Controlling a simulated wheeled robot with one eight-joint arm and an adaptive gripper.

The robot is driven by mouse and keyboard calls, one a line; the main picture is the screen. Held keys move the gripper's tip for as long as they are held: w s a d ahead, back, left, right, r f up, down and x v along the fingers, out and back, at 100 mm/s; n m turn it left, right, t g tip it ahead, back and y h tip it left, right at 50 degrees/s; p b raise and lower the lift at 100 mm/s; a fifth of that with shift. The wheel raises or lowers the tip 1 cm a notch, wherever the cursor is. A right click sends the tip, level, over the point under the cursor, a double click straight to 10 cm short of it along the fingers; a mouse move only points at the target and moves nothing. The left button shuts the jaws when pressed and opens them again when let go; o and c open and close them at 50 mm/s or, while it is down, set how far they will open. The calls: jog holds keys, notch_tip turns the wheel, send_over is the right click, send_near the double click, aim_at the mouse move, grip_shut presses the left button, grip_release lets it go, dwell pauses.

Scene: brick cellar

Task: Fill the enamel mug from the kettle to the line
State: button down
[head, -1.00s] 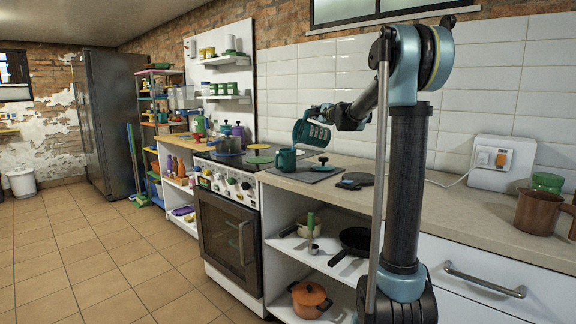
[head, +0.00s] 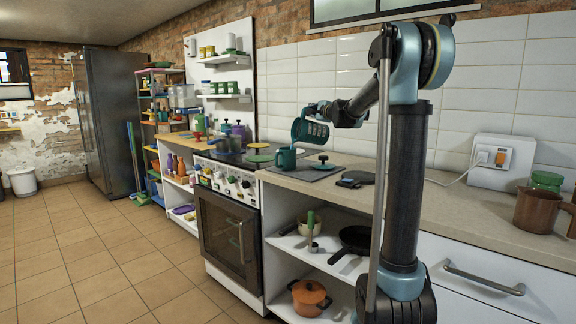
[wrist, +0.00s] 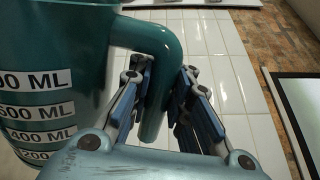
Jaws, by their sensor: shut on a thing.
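The kettle (head: 308,131) is a teal vessel with white ML labels, held in the air above the counter and tilted to the left. In the wrist view its body (wrist: 55,60) fills the left side. My gripper (wrist: 158,98) is shut on the kettle's handle, one finger on each side. It also shows in the head view (head: 337,116). The teal enamel mug (head: 286,160) stands upright on a dark mat (head: 306,173), below and slightly left of the kettle. The mug's inside, its line and its level are hidden. I cannot tell whether liquid is flowing.
A teal lid with a knob (head: 323,163) lies right of the mug. A dark round disc (head: 357,177) and a small dark object are nearer the front. The stove (head: 228,205) is left. A brown jug (head: 537,210) and a green jar (head: 546,181) stand far right.

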jog(key=shift+s+a+r+n+p, duration=0.15)
jog(key=shift+s+a+r+p, duration=0.1)
jog(key=shift+a, duration=0.15)
jog(key=shift+s+a+r+n+p, duration=0.1)
jog(key=shift+s+a+n+p, duration=0.1)
jog(key=shift+a, duration=0.15)
dwell(1.0)
